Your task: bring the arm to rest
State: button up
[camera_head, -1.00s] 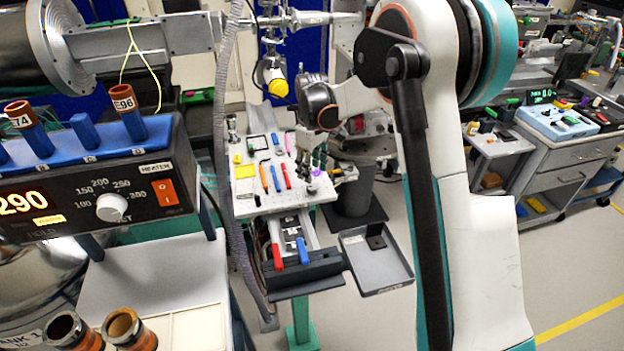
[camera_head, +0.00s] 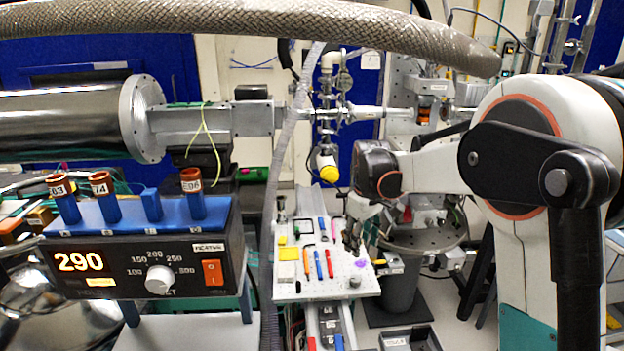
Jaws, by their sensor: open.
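My gripper (camera_head: 353,238) hangs at the end of my white arm, right of the picture's middle. Its dark fingers point down over the right edge of a small white work board (camera_head: 318,284). The fingers look spread, and I see nothing held between them. Whether they touch the board cannot be told from this view. My arm reaches in from the right side, and its large white joint and black link fill that side.
Several pens and tools lie on the board. A braided hose (camera_head: 250,22) crosses the top. A yellow-capped fitting (camera_head: 328,168) hangs behind the board. A grey tray (camera_head: 410,340) lies below.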

jog(key=s+r+m+t, duration=0.2)
jog(key=s+r, duration=0.3)
jog(key=s, duration=0.7)
jog(key=s+r+m+t, duration=0.3)
jog(key=s+r, duration=0.2)
jog(key=s, duration=0.7)
jog(key=s+f+m+t, duration=0.1)
jog(key=s+f, duration=0.2)
jog(key=s, duration=0.5)
jog(key=shift+d+f+m+t, duration=0.2)
jog(key=shift+d+m+t, duration=0.1)
jog(key=shift+m, duration=0.1)
